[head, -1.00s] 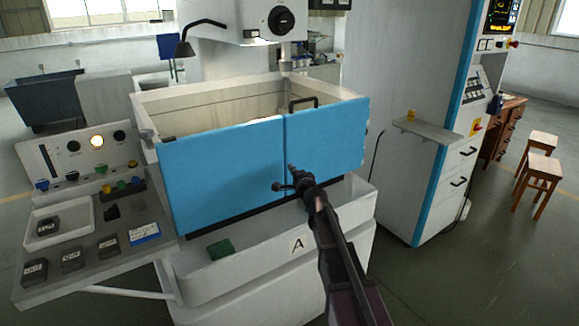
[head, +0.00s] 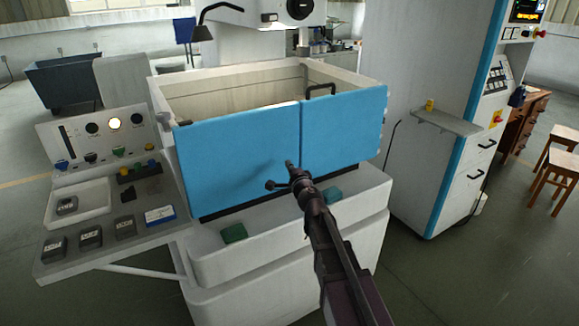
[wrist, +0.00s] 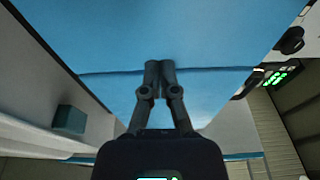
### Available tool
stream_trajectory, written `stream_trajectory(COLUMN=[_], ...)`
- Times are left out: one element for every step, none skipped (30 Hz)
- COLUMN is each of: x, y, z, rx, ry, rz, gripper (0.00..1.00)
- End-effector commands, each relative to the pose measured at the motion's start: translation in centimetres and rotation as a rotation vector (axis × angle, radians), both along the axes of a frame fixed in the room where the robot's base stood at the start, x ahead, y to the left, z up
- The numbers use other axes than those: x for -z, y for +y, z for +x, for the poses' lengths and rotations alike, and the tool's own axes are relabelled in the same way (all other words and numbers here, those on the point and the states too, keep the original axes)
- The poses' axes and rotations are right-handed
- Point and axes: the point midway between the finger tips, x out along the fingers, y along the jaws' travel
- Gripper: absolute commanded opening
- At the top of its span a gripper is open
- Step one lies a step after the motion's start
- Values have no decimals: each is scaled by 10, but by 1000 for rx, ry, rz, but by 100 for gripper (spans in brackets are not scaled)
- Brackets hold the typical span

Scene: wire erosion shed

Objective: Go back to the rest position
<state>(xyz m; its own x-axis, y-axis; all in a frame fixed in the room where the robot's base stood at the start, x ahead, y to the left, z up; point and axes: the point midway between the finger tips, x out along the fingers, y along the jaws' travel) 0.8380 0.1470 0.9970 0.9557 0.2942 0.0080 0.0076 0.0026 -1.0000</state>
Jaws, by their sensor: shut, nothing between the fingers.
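My gripper (head: 288,164) is in front of the blue doors of the white machine tank, near the seam between the left door (head: 238,155) and the right door (head: 343,130). In the wrist view my gripper (wrist: 160,66) has its two dark fingers side by side with nothing between them. The blue door surface (wrist: 165,35) lies beyond the fingertips there; whether they touch it I cannot tell. In the head view a small dark knob shows just left of the fingers; I cannot tell whether it belongs to a door.
A control console (head: 107,150) with a tray (head: 90,205) and several dark blocks stands at left. A green block (head: 234,232) and a teal block (head: 333,196) lie on the tank's front ledge. A tall cabinet (head: 425,70) and wooden stools (head: 553,165) stand right.

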Motion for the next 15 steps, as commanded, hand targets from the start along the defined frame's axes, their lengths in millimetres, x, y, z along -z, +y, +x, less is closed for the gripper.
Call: stream_trajectory(x=[0,0,0,-1,-1,-2,-3,-3,-4,-5,-6,-6,-7,-7,-6], y=[0,0,0,1,1,2,2,3,5,6,7,10,11,13,15], z=[0,0,0,-1,-2,-3,-5,-6,-9,-12,-15,-19,-23,-27,-33], rx=[0,-1,-2,-5,-10,-18,-26,-36,-52,-67,-84,-110,-132,-155,-188], ry=[0,0,-1,-1,-2,-4,-5,-8,-10,-13,-15,-16,-17,-18,-17], rz=[0,0,-2,-5,-10,-21,-31,-42,-63,-81,-102,-134,-161,-190,-232], gripper=[0,0,0,0,0,0,0,0,0,0,0,0,0,0,0])
